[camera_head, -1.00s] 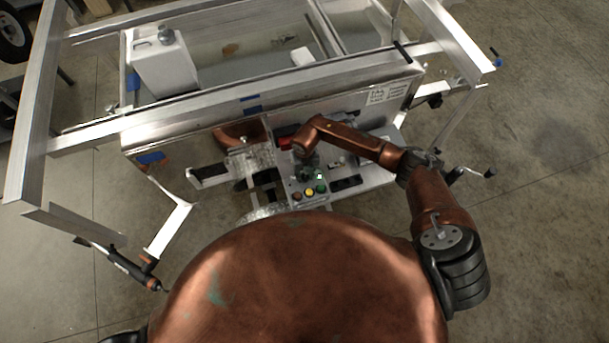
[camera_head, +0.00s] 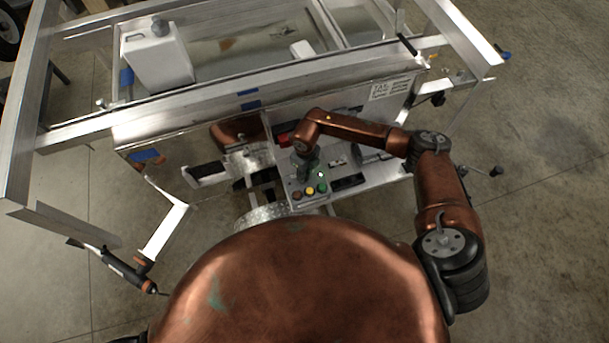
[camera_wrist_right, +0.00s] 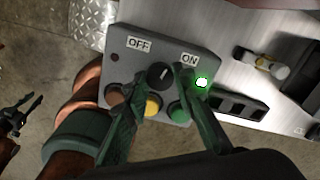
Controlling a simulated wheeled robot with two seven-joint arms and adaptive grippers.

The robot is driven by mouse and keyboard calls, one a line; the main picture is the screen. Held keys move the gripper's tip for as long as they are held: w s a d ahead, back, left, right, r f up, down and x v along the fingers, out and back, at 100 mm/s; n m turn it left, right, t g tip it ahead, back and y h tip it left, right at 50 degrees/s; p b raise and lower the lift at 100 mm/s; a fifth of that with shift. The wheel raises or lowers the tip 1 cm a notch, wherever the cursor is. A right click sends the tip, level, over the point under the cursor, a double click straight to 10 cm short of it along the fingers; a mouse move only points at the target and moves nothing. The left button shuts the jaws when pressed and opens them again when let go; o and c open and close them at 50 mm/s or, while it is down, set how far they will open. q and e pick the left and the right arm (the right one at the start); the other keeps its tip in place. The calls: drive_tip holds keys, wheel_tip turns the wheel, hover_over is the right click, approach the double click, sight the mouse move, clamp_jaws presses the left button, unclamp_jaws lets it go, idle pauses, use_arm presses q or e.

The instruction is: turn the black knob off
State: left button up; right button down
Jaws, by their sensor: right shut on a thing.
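The black knob (camera_wrist_right: 160,76) is on a grey control box (camera_wrist_right: 122,40), between the OFF label (camera_wrist_right: 139,44) and the ON label (camera_wrist_right: 189,60). Its pale mark points up and slightly right in the right wrist view. A green lamp (camera_wrist_right: 201,82) beside ON is lit. My right gripper (camera_wrist_right: 156,82) is shut on the knob, one finger on each side. In the head view the right gripper (camera_head: 305,168) is over the box, and its wrist hides the knob. A dark pronged shape at the right wrist view's left edge may be my left gripper (camera_wrist_right: 18,114); its opening is unclear.
Red (camera_wrist_right: 117,96), yellow (camera_wrist_right: 152,105) and green (camera_wrist_right: 179,109) buttons sit just below the knob, close to the fingers. The aluminium trailer frame (camera_head: 75,133) rises behind and left. A white jug (camera_head: 160,62) stands in the trailer. Open floor lies right.

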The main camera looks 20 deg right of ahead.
drive_tip(key=n+b, duration=0.4)
drive_tip(key=n, duration=0.2)
drive_tip(key=shift+f+b, duration=0.15)
drive_tip(key=shift+b, duration=0.25)
drive_tip(key=n+b, duration=0.2)
drive_tip(key=n, duration=0.1)
drive_tip(key=shift+n, duration=0.3)
drive_tip(key=shift+n+b, duration=0.7)
drive_tip(key=shift+n, duration=0.2)
drive_tip(key=shift+r, duration=0.2)
drive_tip(key=c, duration=1.6)
unclamp_jaws()
